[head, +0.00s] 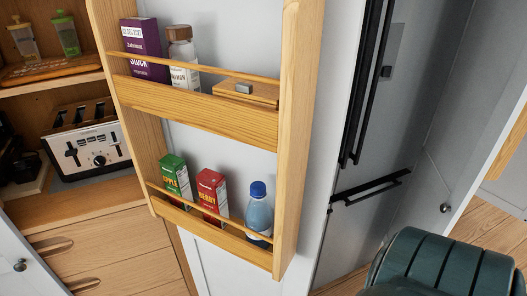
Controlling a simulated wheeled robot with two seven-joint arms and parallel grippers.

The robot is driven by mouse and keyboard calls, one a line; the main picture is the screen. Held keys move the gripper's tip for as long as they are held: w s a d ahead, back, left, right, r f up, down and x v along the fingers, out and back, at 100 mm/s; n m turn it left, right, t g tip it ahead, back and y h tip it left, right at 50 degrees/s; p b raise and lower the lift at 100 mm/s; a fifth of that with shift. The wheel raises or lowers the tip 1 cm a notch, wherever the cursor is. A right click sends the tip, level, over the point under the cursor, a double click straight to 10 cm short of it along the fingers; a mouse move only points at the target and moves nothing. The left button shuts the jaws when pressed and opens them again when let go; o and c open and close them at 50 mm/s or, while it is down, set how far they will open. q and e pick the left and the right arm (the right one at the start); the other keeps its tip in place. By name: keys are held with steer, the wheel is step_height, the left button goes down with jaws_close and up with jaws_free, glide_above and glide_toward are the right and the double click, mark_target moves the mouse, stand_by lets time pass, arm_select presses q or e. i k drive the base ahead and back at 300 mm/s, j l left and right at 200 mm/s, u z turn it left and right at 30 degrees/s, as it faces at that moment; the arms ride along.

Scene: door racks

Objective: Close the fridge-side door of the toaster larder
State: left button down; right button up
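The fridge-side door (338,75) of the larder stands open across the middle of the head view. Its inner face carries a wooden rack (205,101) with two shelves of groceries. The larder cabinet (105,225) is open at the left, with the silver toaster (88,142) on a shelf inside. The fridge (395,120), grey with black handles, stands to the right of the door. Neither of my grippers shows in the head view.
The rack holds a purple box (143,48), a jar (182,58), juice cartons (211,190) and a blue bottle (259,208). A green padded chair (445,265) stands at the lower right. Another white door (22,262) shows at the lower left. Wooden floor (490,218) shows at the right.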

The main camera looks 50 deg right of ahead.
mark_target(308, 49)
steer(key=k+l+u, duration=0.2)
steer(key=k+l, duration=0.25)
steer(key=l, duration=0.2)
steer(key=k+l+u, duration=0.2)
steer(key=k+l, duration=0.25)
steer(key=l, duration=0.15)
steer(key=l+u, duration=0.3)
steer(key=l, duration=1.45)
steer(key=i+u, duration=0.05)
steer(key=i, duration=0.05)
